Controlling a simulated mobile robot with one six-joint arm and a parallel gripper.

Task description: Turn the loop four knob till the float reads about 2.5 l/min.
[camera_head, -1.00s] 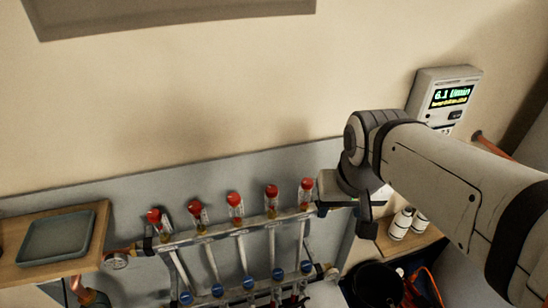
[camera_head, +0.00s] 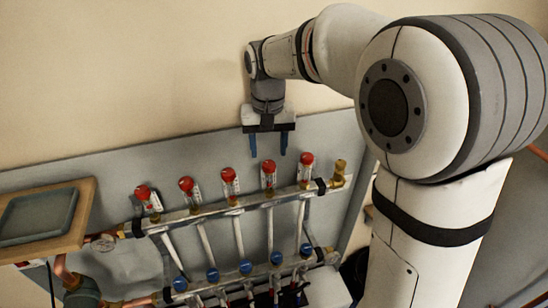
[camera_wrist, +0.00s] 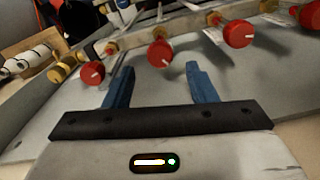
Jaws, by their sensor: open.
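A row of red knobs on clear float tubes stands on the manifold's upper bar (camera_head: 240,207). The fourth knob from the left in the head view (camera_head: 268,166) is taken as loop four; no label is readable. It also shows in the wrist view (camera_wrist: 160,53), with a pale mark on its face. My gripper (camera_head: 268,152) points down just above and behind this knob. Its blue fingers are open and empty. In the wrist view the fingers (camera_wrist: 160,70) lie either side of the knob's line, apart from it. The float level is too small to read.
The neighbouring third (camera_head: 227,173) and fifth (camera_head: 306,158) red knobs stand close on either side. Blue caps (camera_head: 245,266) line the lower bar. A tray (camera_head: 40,212) on a wooden shelf is at left. My arm fills the right and the wall display is out of sight.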

